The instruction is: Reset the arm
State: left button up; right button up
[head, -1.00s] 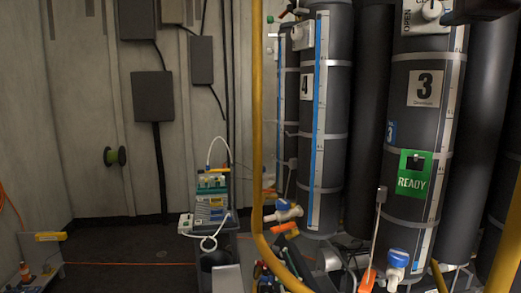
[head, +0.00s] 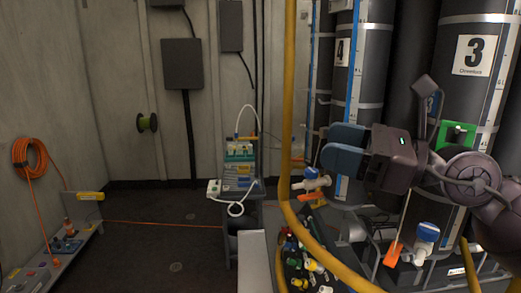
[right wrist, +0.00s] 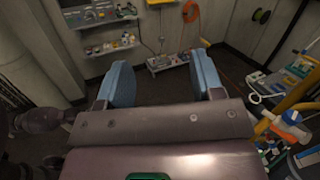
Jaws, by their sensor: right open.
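My right gripper (head: 335,150) reaches in from the right in the head view, in front of the dark cylinders. Its two blue-padded fingers point left and nothing shows between them. In the right wrist view the same gripper (right wrist: 162,82) has its blue fingers wide apart, with an empty gap and the floor and wall beyond. My left gripper does not show in the head view.
Tall cylinders marked 3 (head: 475,53) and 4 stand at the right, partly behind my right arm. A yellow rail (head: 286,110) curves in front of them. A small cart (head: 240,190) stands left of the rail. An orange hose coil (head: 30,158) hangs at the left. The floor (head: 150,240) between is mostly clear.

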jog(key=d+f+n+t+h, duration=0.75)
jog(key=f+n+h, duration=0.2)
jog(key=n, duration=0.75)
jog(key=d+f+n+t+h, duration=0.75)
jog(key=f+n+h, duration=0.2)
jog(key=n, duration=0.75)
jog(key=s+d+f+m+g+h, duration=0.2)
jog(key=s+f+m+g, duration=0.25)
jog(key=f, duration=0.25)
jog(key=s+d+f+m+g+h, duration=0.1)
jog(key=s+d+f+m+g, duration=0.3)
jog(key=f, duration=0.4)
jog(key=s+a+f+m+g+y, duration=0.25)
jog(key=s+f+g, duration=0.4)
jog(key=s, duration=0.35)
jog(key=s+a+f+m+g+y, duration=0.1)
jog(key=s+a+f+m+g, duration=0.15)
jog(key=s+f+g, duration=0.55)
jog(key=w+f+t, duration=0.6)
jog(key=t, duration=0.6)
jog(key=shift+w+f+n, duration=0.2)
jog(key=shift+w+n, duration=0.05)
jog(key=shift+n, duration=0.2)
